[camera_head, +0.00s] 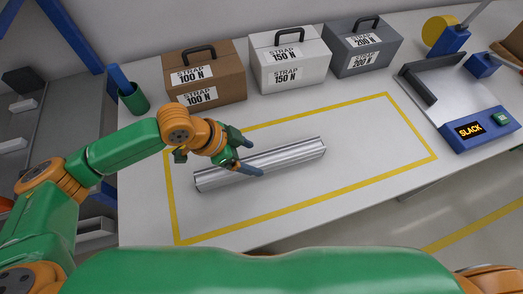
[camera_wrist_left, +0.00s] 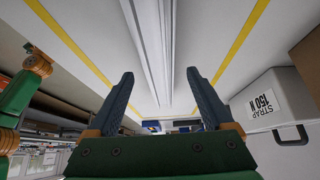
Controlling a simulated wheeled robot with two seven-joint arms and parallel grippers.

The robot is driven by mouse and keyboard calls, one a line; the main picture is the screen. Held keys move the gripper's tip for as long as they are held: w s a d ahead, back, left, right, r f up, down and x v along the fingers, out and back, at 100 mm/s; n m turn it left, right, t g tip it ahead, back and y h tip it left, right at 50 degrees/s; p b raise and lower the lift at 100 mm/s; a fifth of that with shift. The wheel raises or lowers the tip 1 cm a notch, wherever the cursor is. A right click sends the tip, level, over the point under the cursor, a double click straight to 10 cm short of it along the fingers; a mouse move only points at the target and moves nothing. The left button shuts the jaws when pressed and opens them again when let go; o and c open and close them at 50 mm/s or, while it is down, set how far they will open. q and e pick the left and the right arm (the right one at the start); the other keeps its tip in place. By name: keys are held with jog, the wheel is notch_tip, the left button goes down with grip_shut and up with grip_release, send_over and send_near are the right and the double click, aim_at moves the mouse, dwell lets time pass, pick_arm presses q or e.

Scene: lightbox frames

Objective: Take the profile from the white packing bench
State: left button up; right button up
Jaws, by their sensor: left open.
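The profile (camera_head: 290,156) is a long silver ribbed bar. It lies on the white packing bench (camera_head: 330,205), inside a yellow taped rectangle. My left gripper (camera_head: 258,158) is open above the left half of the profile, and its arm hides part of the bar in the head view. In the left wrist view, the profile (camera_wrist_left: 158,60) runs lengthwise between the two open blue fingers (camera_wrist_left: 160,75). Whether the fingers touch it cannot be told. My right gripper is not in view.
Brown (camera_head: 205,75), white (camera_head: 290,58) and grey (camera_head: 362,46) strap boxes stand along the back. A green cup (camera_head: 133,100) stands at the back left. A device with a "SLACK" display (camera_head: 470,130) is at the right. The taped area right of the profile is clear.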

aim_at(260, 159)
pick_arm(q)
jog(key=x, duration=0.4)
jog(key=shift+s+d+r, duration=0.1)
jog(key=shift+s+d, duration=0.05)
jog(key=shift+d, duration=0.3)
jog(key=shift+w+f, duration=0.2)
jog(key=shift+w, duration=0.15)
jog(key=shift+s+r, duration=0.1)
jog(key=shift+s, duration=0.1)
jog(key=c, duration=0.9)
jog(key=shift+w, duration=0.1)
grip_shut()
